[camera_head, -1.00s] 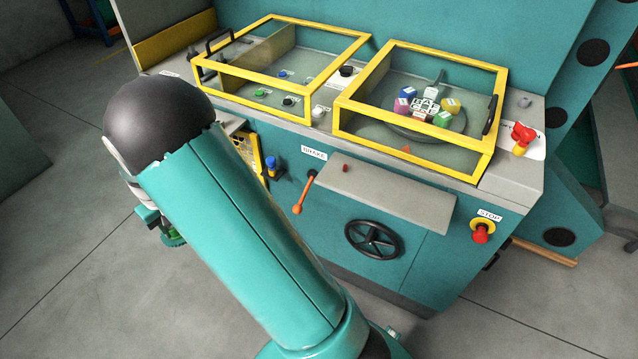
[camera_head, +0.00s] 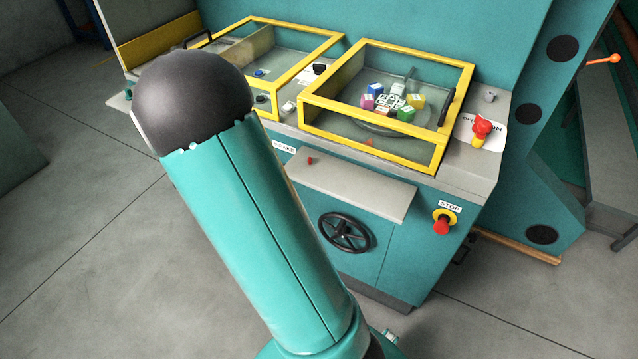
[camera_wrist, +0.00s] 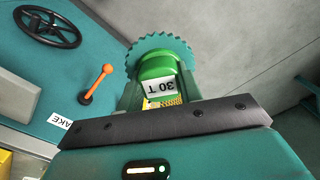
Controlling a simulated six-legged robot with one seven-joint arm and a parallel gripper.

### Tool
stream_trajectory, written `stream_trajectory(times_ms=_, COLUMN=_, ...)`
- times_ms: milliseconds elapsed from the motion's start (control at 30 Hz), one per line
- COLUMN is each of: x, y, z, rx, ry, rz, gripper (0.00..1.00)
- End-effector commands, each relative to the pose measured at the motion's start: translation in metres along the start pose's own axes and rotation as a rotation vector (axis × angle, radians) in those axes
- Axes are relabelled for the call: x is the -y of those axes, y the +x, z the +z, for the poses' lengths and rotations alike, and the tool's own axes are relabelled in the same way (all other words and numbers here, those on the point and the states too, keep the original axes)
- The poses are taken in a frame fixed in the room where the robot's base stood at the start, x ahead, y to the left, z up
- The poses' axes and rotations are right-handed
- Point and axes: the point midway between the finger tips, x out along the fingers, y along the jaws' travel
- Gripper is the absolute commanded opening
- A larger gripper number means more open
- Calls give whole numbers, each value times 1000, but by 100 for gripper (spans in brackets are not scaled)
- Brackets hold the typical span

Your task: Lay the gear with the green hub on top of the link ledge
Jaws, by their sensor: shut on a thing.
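The gear, a teal toothed disc (camera_wrist: 165,46) with a green hub (camera_wrist: 157,66) and a "30 T" tag, is in my gripper (camera_wrist: 160,92) in the wrist view. The jaws are shut on the hub, and the toothed disc is at the far end. In the head view my arm hides the gripper and gear. A plain grey ledge (camera_head: 350,186) juts from the teal machine's front, with a small red knob at its left end; I take it as the link ledge. Its grey edge also shows at the left of the wrist view (camera_wrist: 14,102). The gear is apart from it.
Above the ledge are yellow-framed clear boxes (camera_head: 385,142), one holding coloured cubes. Below it is a black handwheel (camera_head: 343,232); a red stop button (camera_head: 441,226) is to the right. An orange-knobbed lever (camera_wrist: 97,84) stands near the gear. Floor at left is clear.

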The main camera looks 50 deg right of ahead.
Motion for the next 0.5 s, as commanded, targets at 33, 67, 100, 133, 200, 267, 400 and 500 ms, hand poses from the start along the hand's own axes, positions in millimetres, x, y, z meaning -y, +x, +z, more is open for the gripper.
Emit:
stream_trajectory(times_ms=33, x=-27, y=-15, z=-2, rx=-7, ry=82, rz=-1, gripper=0)
stream_trajectory(times_ms=67, x=-42, y=-23, z=-2, rx=-6, ry=130, rz=-1, gripper=0)
stream_trajectory(times_ms=100, x=-62, y=-33, z=0, rx=-6, ry=194, rz=-1, gripper=0)
stream_trajectory(times_ms=133, x=-76, y=-40, z=2, rx=-6, ry=243, rz=-2, gripper=0)
stream_trajectory(times_ms=200, x=-111, y=-57, z=8, rx=-6, ry=358, rz=-2, gripper=0)
stream_trajectory(times_ms=267, x=-140, y=-72, z=16, rx=-6, ry=458, rz=-2, gripper=0)
stream_trajectory(times_ms=400, x=-203, y=-104, z=42, rx=-5, ry=688, rz=-3, gripper=0)
stream_trajectory(times_ms=500, x=-239, y=-122, z=64, rx=-4, ry=829, rz=-3, gripper=0)
